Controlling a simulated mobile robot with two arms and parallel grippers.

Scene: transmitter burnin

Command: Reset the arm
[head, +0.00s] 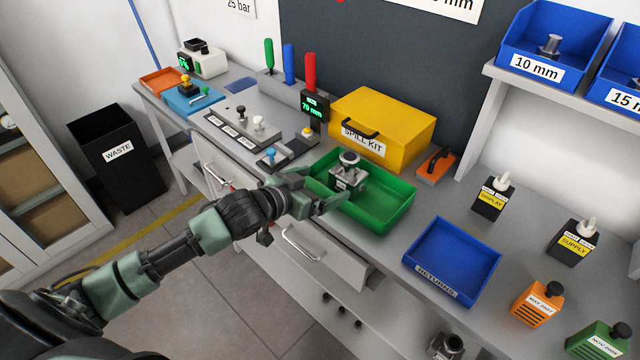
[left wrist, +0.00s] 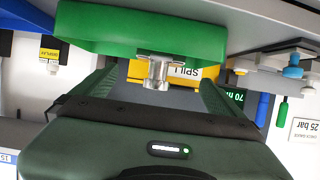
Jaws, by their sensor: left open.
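My left arm reaches in from the left. Its gripper (head: 332,190) is open at the near left side of the green tray (head: 385,222). A grey metal transmitter-like part (head: 348,170) with a round top stands in the tray, just beyond the fingertips. In the left wrist view, which is upside down, the metal part (left wrist: 155,72) shows between the spread fingers, with the green tray (left wrist: 100,30) above it in the picture. I cannot tell whether the fingers touch the part. My right gripper is not in view.
A yellow spill kit box (head: 385,120) stands behind the tray. A panel with a 70 mm display (head: 312,108) is to the left. A drawer (head: 310,255) sits below my forearm.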

